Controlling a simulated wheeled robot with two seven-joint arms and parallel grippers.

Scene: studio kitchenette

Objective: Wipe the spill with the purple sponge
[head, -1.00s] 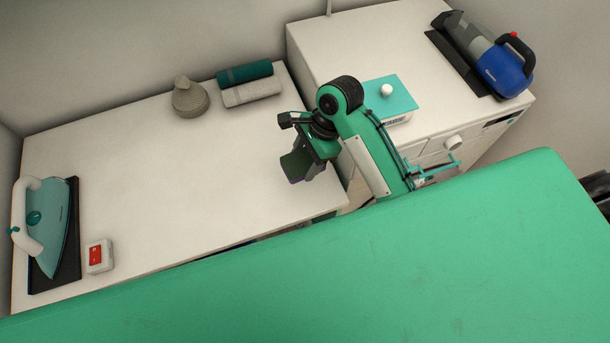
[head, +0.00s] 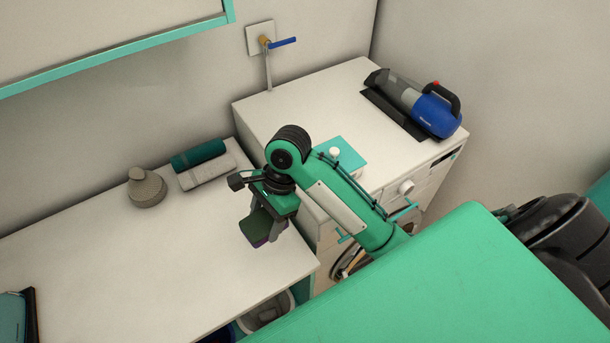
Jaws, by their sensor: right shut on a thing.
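My right gripper (head: 266,222) is shut on the purple sponge (head: 255,229), which shows a dark green face and a purple lower edge. The gripper points down and holds the sponge over the right part of the white counter (head: 150,270). I cannot tell whether the sponge touches the surface. No spill shows on the visible part of the counter. My left gripper is out of view.
A grey-beige lidded pot (head: 146,188) and rolled towels, teal (head: 198,154) and white (head: 207,172), stand at the back. A higher white cabinet (head: 300,92) at right bears a teal-lidded box (head: 341,157) and a blue handheld vacuum (head: 430,112). A bin (head: 268,312) sits below the counter's edge.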

